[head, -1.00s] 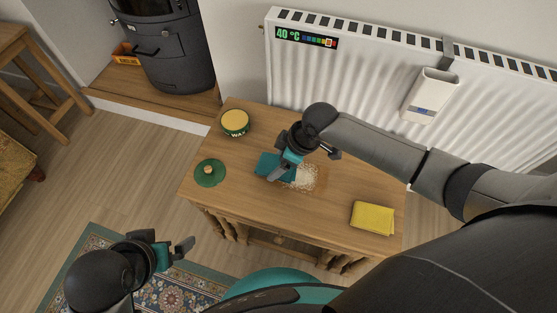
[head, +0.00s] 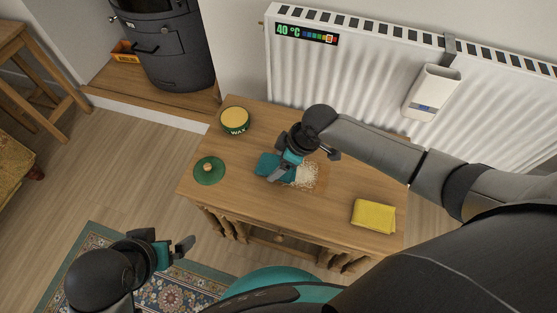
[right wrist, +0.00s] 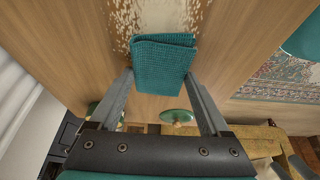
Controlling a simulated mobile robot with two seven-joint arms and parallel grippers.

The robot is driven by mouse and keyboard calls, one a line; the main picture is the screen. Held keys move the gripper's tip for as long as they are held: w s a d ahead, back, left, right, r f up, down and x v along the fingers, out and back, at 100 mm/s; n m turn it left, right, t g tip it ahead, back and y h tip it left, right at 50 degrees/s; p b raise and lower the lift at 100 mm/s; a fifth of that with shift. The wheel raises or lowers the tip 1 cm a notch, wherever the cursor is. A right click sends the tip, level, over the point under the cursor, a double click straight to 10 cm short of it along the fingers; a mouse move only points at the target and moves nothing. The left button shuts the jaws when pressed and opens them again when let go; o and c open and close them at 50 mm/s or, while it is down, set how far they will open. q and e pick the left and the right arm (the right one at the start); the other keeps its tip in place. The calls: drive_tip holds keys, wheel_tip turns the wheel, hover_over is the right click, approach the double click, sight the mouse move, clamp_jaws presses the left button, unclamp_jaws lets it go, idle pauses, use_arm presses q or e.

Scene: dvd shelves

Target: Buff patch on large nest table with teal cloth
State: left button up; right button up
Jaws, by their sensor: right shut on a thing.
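The large nest table (head: 300,228) has a light wood top. A pale speckled patch (head: 309,176) lies near its middle and also shows at the top of the right wrist view (right wrist: 158,16). My right gripper (head: 279,174) is shut on the folded teal cloth (right wrist: 162,66), low at the table top, at the patch's left edge. The teal cloth shows in the head view (head: 266,163), partly hidden by the gripper. Whether it presses on the wood is hard to tell. My left gripper (head: 178,252) is open and empty, off the table above the rug.
An open wax tin (head: 235,121) stands at the table's back left. Its green lid (head: 209,170) lies at the left edge. A folded yellow cloth (head: 373,216) lies at the front right. A white radiator (head: 350,85) stands behind the table.

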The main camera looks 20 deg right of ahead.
drive_tip(key=shift+f, duration=0.35)
